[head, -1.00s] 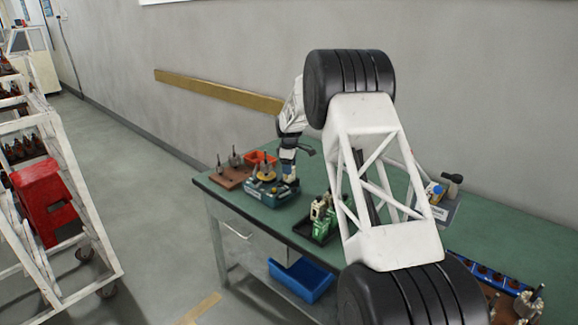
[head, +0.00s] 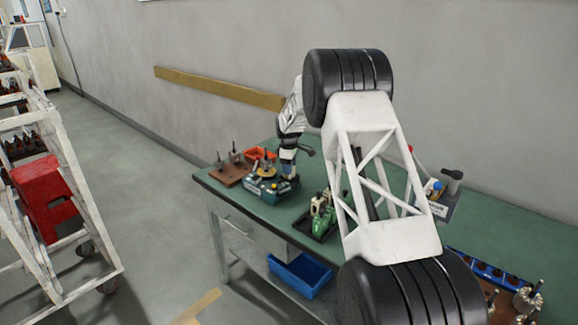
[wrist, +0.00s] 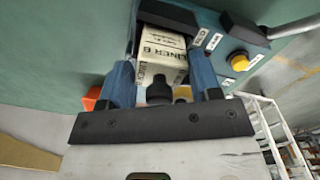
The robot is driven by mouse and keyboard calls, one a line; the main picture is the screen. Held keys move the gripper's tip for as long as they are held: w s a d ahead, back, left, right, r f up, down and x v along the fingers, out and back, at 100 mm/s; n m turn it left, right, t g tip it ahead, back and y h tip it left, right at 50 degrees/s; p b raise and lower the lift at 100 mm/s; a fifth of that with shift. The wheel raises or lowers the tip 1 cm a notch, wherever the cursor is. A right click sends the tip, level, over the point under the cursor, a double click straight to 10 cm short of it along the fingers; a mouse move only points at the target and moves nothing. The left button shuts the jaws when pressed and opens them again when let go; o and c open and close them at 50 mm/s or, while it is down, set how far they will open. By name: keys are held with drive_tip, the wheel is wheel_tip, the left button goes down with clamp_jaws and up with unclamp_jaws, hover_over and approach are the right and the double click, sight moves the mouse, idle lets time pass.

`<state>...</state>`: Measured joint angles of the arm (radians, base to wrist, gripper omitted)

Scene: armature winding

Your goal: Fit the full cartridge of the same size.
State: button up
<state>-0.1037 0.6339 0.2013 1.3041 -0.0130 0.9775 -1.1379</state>
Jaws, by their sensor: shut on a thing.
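My gripper (wrist: 160,72) has two blue fingers. They are shut on a cream cartridge (wrist: 163,46) with black print that seems to read "LINER B", and a black knob (wrist: 158,91) shows between the fingers on its near side. The cartridge is at the teal machine (wrist: 232,50), against a dark part of it; how deep it sits is hidden. In the head view my gripper (head: 288,168) is at the back of the teal machine (head: 268,190) on the green bench, and the cartridge cannot be made out. Cream and green cartridges (head: 320,212) stand in a black tray to the right.
The machine carries a yellow button (wrist: 239,62). A brown board with pegs (head: 231,174) and an orange bin (head: 260,154) are beside it. A blue bin (head: 301,275) sits below the bench top.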

drive_tip(key=shift+f, duration=0.2)
idle(0.4)
drive_tip(key=o, duration=1.2)
drive_tip(key=shift+c, duration=0.2)
drive_tip(key=shift+r, duration=0.2)
drive_tip(key=shift+r, duration=2)
drive_tip(key=shift+r, duration=0.1)
drive_tip(key=shift+s+r, duration=0.1)
drive_tip(key=shift+r, duration=3.7)
